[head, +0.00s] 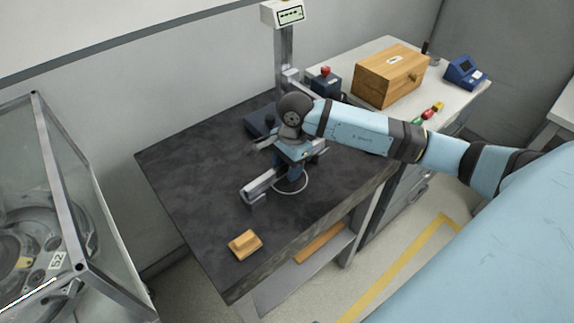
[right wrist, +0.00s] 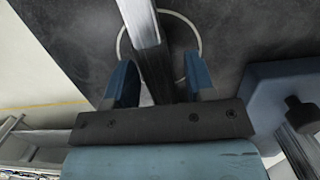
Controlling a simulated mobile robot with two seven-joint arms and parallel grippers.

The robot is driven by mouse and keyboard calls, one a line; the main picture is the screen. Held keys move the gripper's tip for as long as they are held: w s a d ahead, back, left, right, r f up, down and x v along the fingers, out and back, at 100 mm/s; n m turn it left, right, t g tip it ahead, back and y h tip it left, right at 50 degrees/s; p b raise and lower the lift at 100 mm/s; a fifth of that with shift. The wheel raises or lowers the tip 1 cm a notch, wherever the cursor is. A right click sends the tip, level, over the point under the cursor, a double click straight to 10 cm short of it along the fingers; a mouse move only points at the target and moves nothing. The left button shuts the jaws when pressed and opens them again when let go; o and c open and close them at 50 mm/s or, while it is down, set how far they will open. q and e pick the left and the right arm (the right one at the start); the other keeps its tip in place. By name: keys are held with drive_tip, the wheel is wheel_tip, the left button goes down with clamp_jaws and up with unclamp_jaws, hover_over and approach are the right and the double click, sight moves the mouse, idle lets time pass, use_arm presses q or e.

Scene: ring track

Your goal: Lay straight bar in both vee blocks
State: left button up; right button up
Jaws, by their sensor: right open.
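A straight grey metal bar (head: 264,184) lies over the dark bench top in the head view, its near end pointing to the lower left. In the right wrist view the bar (right wrist: 141,22) runs between the two blue fingers of my right gripper (right wrist: 161,83). The right gripper (head: 291,153) is open around the bar, with gaps beside it. The arm and gripper hide the bar's far part in the head view. I cannot make out the two vee blocks clearly; a small grey support shows under the bar's near end. My left gripper is not in view.
A wooden block (head: 245,244) sits near the front edge. A column with a display (head: 289,15) stands behind. A wooden box (head: 391,76) is on the side table. The bench's left part is clear.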

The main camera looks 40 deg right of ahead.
drive_tip(key=r, duration=0.3)
drive_tip(key=d+r, duration=0.1)
drive_tip(key=r, duration=0.7)
drive_tip(key=shift+w+d+b, duration=0.1)
drive_tip(key=shift+d+b, duration=0.2)
drive_tip(key=shift+d, duration=0.05)
drive_tip(key=shift+r, duration=0.35)
drive_tip(key=shift+f, duration=0.1)
